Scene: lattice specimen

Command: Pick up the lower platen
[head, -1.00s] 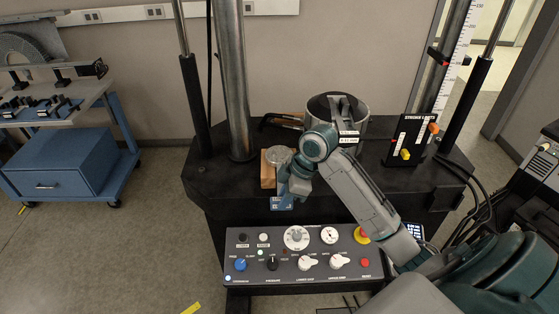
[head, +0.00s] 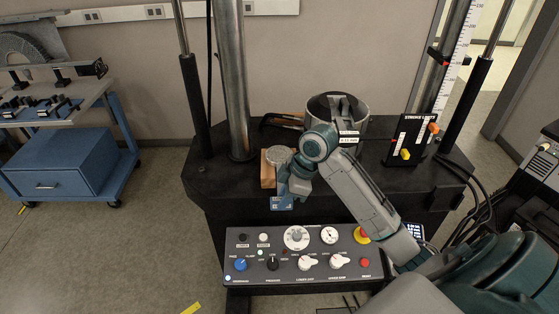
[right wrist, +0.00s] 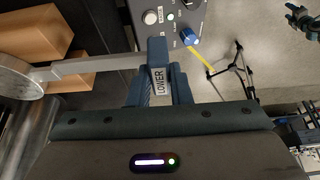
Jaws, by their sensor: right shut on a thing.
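The lower platen is a grey metal disc (head: 278,155) with a flat bar handle. In the head view it is at the wood blocks on the machine's black base. In the right wrist view the disc (right wrist: 18,78) is at the left edge, and its bar runs right to my gripper. My right gripper (right wrist: 160,84) is shut on the handle end, at a tag reading LOWER. It also shows in the head view (head: 292,186), just in front of the disc. I cannot tell whether the disc touches the blocks. A teal part at the wrist view's upper right may be my left gripper (right wrist: 303,20).
Wood blocks (head: 267,174) are beside the platen. A steel column (head: 234,85) stands behind left. A dark-topped cylinder (head: 357,118) is behind my right arm. The control panel (head: 298,252) juts out in front below. A stroke limits board (head: 410,140) stands right.

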